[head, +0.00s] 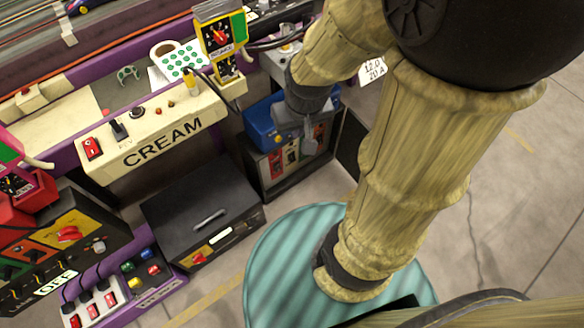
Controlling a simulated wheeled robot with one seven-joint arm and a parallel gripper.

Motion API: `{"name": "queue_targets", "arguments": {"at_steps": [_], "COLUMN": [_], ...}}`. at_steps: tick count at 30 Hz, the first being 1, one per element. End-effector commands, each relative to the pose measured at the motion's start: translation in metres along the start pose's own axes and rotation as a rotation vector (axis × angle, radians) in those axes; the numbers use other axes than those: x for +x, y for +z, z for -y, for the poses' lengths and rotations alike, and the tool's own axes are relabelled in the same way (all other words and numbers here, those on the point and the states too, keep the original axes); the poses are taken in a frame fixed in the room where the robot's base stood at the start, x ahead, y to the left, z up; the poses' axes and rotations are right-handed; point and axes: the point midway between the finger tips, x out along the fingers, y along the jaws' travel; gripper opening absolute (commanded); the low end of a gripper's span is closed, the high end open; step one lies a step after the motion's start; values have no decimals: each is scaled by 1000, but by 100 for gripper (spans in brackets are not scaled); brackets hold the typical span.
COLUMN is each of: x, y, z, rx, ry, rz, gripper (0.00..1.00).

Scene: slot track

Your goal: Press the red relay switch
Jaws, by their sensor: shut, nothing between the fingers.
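Several red switches show, and I cannot read a relay label on any of them. A black box (270,183) below the cream panel has a row of red and pale switches (276,163) on its front. My gripper (309,149) is shut and empty, pointing down just in front of this box's upper right part. It hides some of the row; I cannot tell whether it touches the box. Another red rocker switch (93,148) sits on the left end of the cream panel (165,135). More red switches (108,299) are on the purple strip at lower left.
A blue object (262,124) lies on the black box, close left of my gripper. A dark case (203,215) with a handle stands left of it. A yellow-green meter (220,38) stands behind. A black unit with a red knob (68,234) is at far left. Floor (505,190) is clear at right.

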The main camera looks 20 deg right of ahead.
Motion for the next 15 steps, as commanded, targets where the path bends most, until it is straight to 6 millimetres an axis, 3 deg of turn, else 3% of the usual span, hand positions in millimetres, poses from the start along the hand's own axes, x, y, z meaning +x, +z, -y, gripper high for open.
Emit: {"name": "queue_targets", "arguments": {"at_steps": [10,15], "x": [1,24], "y": [0,-6], "z": [0,-11], "rx": [-4,-99], "ry": [1,26], "rz": [0,8], "gripper": [0,0]}}
